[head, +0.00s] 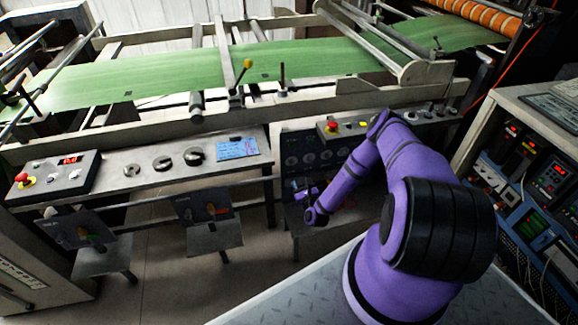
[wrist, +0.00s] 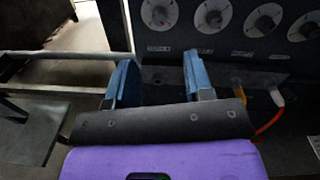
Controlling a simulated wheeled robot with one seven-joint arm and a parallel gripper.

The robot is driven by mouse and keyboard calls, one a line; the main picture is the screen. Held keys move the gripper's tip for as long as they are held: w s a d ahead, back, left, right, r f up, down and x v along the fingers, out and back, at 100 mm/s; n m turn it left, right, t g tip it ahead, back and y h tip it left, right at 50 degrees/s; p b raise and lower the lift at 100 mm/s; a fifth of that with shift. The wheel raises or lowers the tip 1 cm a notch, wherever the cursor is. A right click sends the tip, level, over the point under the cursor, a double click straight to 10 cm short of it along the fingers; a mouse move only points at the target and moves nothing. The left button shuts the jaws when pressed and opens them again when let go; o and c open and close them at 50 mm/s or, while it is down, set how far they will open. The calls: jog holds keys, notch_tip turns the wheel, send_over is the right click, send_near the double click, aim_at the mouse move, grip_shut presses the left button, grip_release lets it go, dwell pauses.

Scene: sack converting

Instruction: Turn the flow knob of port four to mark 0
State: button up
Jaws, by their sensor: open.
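A dark panel (head: 318,146) carries a row of round dials in the head view. In the wrist view several pale round flow knobs (wrist: 213,15) with dark centres run along the top, cut off by the frame's upper and right edges. Their labels and marks are too small to read, so I cannot tell which is port four. My gripper (wrist: 159,60) has its two blue fingers apart with nothing between them. It is below the knob row in the picture and touches no knob. In the head view my gripper (head: 304,190) is in front of the panel's lower part.
An orange-red hose (wrist: 274,108) and a yellow fitting (wrist: 237,86) are right of my fingers. A pale rail (wrist: 65,56) is at left. A control shelf (head: 130,185) with black knobs and a blue card (head: 238,148) stands left. Instrument racks (head: 545,180) stand right.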

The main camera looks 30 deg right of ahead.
aim_at(293, 165)
jog(key=x, duration=1)
jog(key=shift+w+f, duration=0.15)
jog(key=shift+w, duration=0.2)
grip_shut()
